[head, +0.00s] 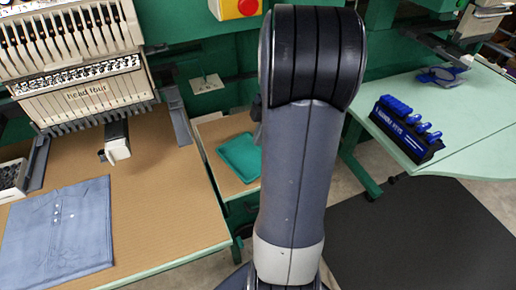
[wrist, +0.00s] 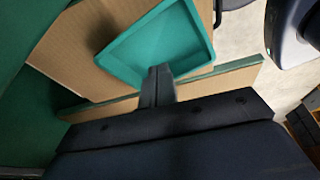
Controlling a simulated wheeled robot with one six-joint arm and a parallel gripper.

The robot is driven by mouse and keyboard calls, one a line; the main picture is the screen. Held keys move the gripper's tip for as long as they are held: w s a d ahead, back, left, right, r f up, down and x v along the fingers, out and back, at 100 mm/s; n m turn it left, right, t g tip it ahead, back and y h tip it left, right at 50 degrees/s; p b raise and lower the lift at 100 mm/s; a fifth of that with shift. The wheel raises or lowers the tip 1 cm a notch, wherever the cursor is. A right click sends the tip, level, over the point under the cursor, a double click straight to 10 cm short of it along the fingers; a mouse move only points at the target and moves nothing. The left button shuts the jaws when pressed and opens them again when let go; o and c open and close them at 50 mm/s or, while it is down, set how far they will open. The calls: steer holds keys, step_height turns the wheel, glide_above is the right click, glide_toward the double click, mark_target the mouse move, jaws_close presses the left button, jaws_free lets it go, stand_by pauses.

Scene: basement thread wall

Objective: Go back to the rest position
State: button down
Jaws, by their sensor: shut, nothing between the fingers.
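My gripper (wrist: 157,88) shows in the wrist view with its two dark fingers together and nothing between them. The fingertips overlap the near edge of a green tray (wrist: 165,42) in the picture; I cannot tell how far above it they are. The tray looks empty and sits on a tan board. In the head view my arm stands upright in the middle and hides the gripper. The green tray (head: 240,157) shows partly there, just left of my arm.
A tan table (head: 165,200) at the left holds a folded blue garment (head: 58,232) below an embroidery machine head (head: 75,60). At the right, a pale green table (head: 465,125) holds a black rack of blue-handled tools (head: 405,130). A dark mat (head: 425,235) covers open floor.

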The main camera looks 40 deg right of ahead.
steer(key=v, duration=0.4)
glide_above(256, 160)
steer(key=f, duration=0.8)
steer(key=shift+a+f, duration=0.1)
steer(key=shift+a, duration=0.2)
steer(key=d, duration=0.2)
steer(key=d+f, duration=0.1)
steer(key=shift+s+p, duration=0.35)
steer(key=shift+s, duration=0.05)
steer(key=shift+s+d, duration=0.1)
steer(key=shift+d, duration=0.2)
steer(key=shift+w+a, duration=0.2)
steer(key=shift+a, duration=0.55)
steer(key=shift+f, duration=0.1)
